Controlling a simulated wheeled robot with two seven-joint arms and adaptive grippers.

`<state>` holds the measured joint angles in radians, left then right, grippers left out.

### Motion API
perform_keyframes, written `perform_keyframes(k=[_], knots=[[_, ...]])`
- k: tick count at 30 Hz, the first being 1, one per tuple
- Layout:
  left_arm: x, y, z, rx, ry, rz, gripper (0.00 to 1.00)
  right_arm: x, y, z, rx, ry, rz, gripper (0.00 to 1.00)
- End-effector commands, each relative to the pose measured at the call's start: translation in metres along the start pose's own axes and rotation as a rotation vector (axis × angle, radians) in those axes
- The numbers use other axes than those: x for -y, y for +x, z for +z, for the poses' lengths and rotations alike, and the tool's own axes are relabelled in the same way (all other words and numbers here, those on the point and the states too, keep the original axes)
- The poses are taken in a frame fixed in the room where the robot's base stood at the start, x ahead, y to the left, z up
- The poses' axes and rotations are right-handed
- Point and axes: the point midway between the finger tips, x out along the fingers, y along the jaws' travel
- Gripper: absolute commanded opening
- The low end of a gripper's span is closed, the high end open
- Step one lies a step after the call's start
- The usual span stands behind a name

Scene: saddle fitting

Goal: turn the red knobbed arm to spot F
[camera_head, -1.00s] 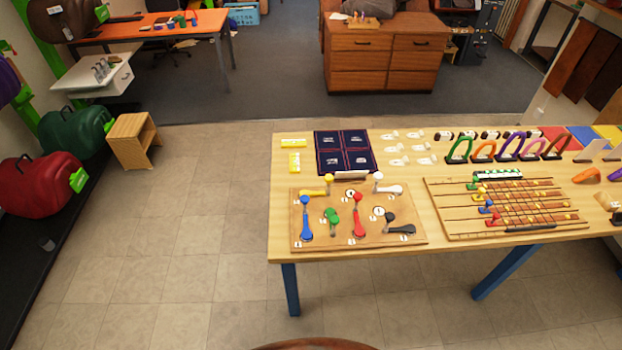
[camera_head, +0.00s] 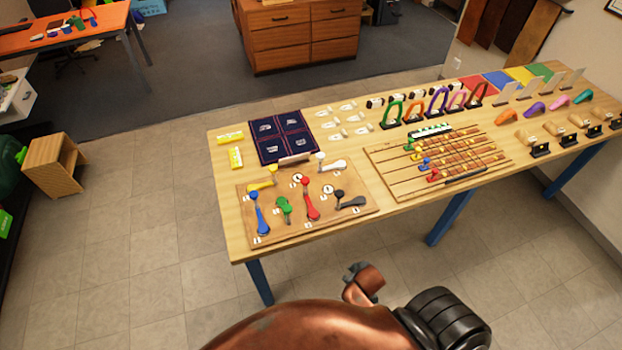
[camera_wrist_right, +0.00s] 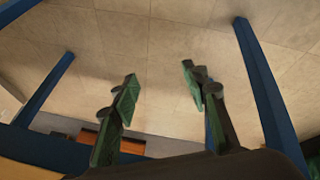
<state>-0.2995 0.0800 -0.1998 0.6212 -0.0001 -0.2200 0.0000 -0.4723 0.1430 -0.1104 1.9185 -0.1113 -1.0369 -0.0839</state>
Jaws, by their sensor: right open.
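The red knobbed arm (camera_head: 311,206) lies on the wooden board (camera_head: 286,236) at the table's front left. Its knob is at the far end, and its wider end points toward the front edge. Small white labels and round marks sit on the board, but their letters are too small to read, so I cannot tell which is spot F. My right gripper (camera_wrist_right: 160,87) is open and empty in the wrist view, with floor between its fingers. It is away from the red arm, which that view does not show. My left gripper is not in view.
Blue (camera_head: 261,222), green (camera_head: 284,209), yellow (camera_head: 262,183), white (camera_head: 332,165) and black (camera_head: 350,202) arms share the board closely. A board with sliders (camera_head: 395,183) stands to the right. Blue table legs (camera_wrist_right: 262,85) flank the right gripper's view. The floor before the table is open.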

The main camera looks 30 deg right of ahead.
Motion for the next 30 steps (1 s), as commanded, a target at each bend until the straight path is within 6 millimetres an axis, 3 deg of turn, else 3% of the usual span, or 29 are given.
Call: perform_keyframes(k=[1, 6, 12, 15, 20, 24, 27, 30], knots=[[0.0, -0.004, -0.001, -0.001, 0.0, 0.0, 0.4, -0.034, -0.025, -0.03, -0.067, -0.056, 0.074, 0.42], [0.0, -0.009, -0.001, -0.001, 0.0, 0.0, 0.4, -0.115, -0.1, -0.103, -0.232, -0.227, 0.3, 0.42], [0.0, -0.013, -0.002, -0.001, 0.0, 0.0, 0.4, -0.187, -0.185, -0.178, -0.391, -0.474, 0.593, 0.42], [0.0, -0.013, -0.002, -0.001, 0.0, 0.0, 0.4, -0.211, -0.216, -0.219, -0.466, -0.67, 0.762, 0.42], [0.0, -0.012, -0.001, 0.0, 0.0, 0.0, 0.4, -0.222, -0.246, -0.276, -0.552, -1.023, 1.001, 0.42], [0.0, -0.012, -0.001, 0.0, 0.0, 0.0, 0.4, -0.206, -0.264, -0.324, -0.613, -1.448, 1.218, 0.42], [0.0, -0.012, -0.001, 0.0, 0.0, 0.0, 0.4, -0.181, -0.261, -0.346, -0.642, -1.814, 1.343, 0.42], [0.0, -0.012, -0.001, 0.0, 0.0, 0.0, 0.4, -0.157, -0.242, -0.35, -0.666, -2.17, 1.408, 0.42]])
